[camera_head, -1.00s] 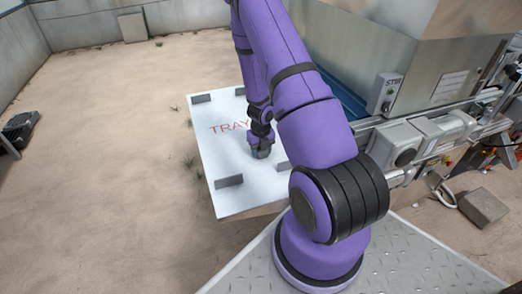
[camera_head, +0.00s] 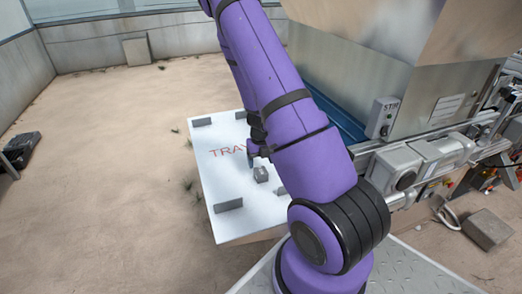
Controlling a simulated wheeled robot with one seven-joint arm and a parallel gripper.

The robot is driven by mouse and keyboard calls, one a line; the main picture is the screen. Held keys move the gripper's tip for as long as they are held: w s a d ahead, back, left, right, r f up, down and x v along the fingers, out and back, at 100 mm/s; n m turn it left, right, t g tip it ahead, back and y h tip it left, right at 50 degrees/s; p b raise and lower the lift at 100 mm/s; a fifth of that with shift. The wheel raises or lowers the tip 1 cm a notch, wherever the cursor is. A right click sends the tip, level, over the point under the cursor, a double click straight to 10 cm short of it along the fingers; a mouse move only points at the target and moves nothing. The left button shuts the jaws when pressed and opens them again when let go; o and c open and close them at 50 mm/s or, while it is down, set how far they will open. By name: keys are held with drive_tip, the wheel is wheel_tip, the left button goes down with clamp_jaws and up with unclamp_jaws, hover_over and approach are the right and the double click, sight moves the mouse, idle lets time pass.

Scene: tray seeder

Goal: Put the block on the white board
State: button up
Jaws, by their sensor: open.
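The small grey block (camera_head: 261,174) stands on the white board (camera_head: 217,180), a little below the red "TRAY" lettering and between the grey corner stops. My gripper (camera_head: 262,157) is just behind and above the block, open and apart from it as far as I can see. My purple arm hides the right part of the board and some of the lettering.
Grey stops (camera_head: 228,206) stand near the board's corners. A metal machine with a STIR box (camera_head: 383,117) rises close on the right of the arm. A larger grey block (camera_head: 487,229) lies on the ground at far right.

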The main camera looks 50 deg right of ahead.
sight(261, 170)
drive_tip(key=a+r+n+t+y, duration=0.1)
drive_tip(key=a+r+n, duration=0.45)
drive_tip(key=r, duration=0.35)
drive_tip(key=s+a+r+n+t+y, duration=0.1)
drive_tip(key=a+r+n, duration=0.4)
drive_tip(key=r+n, duration=0.3)
drive_tip(key=a+r+n+t+y, duration=0.1)
drive_tip(key=a+r+n, duration=0.45)
drive_tip(key=r, duration=0.55)
drive_tip(key=s+a+r+n+t+h, duration=0.1)
drive_tip(key=s+a+r+n, duration=0.3)
drive_tip(key=s+r+n, duration=0.3)
drive_tip(key=s+a+r+n+t+h, duration=0.1)
drive_tip(key=s+a+r+n+h, duration=0.1)
drive_tip(key=s+a+r+n, duration=0.2)
drive_tip(key=shift+s+r+n, duration=1.5)
drive_tip(key=shift+s+n, duration=2.4)
drive_tip(key=shift+n, duration=1.7)
